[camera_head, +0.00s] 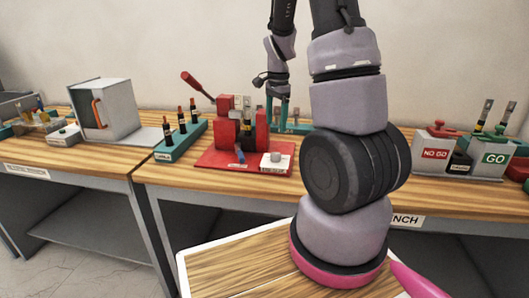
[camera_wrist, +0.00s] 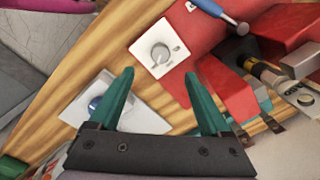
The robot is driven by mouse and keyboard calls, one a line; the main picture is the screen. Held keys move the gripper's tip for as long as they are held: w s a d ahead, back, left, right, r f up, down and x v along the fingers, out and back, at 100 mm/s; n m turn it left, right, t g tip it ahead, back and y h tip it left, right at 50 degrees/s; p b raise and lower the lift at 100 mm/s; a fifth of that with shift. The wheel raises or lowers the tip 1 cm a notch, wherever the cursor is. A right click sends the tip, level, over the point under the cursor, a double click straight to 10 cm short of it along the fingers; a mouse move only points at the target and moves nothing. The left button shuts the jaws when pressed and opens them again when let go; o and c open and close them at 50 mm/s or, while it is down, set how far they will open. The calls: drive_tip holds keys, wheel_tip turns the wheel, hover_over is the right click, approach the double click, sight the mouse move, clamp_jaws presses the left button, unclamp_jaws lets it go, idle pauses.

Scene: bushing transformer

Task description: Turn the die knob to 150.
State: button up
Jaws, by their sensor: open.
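The die knob (camera_wrist: 160,53) is a small round grey knob on a square white plate (camera_wrist: 146,39) in the wrist view. The plate sits on a red base. In the head view the knob (camera_head: 276,157) is at the right front of the red press (camera_head: 240,122). The scale marks are too small to read. My gripper (camera_wrist: 159,75) is open and empty. Its two teal fingers point toward the plate, with the knob in line with the gap between them and apart from both.
A blue-handled lever (camera_wrist: 208,7) lies close to the plate's right. Red press blocks (camera_wrist: 238,88) stand right of my fingers. A pale plate with a blue part (camera_wrist: 96,104) is partly behind my left finger. The teal rack (camera_head: 180,142) of bottle-like tools stands left of the press.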

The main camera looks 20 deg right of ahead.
sight(276, 154)
drive_tip(key=shift+m, duration=0.3)
drive_tip(key=f, duration=1.2)
drive_tip(key=shift+w+d+f, duration=0.1)
drive_tip(key=shift+w+f, duration=0.3)
clamp_jaws()
drive_tip(key=shift+n, duration=0.4)
drive_tip(key=n, duration=0.5)
drive_tip(key=shift+s+n, duration=0.1)
drive_tip(key=shift+n, duration=0.2)
drive_tip(key=n, duration=0.5)
drive_tip(key=shift+d, duration=0.1)
drive_tip(key=shift+n, duration=0.3)
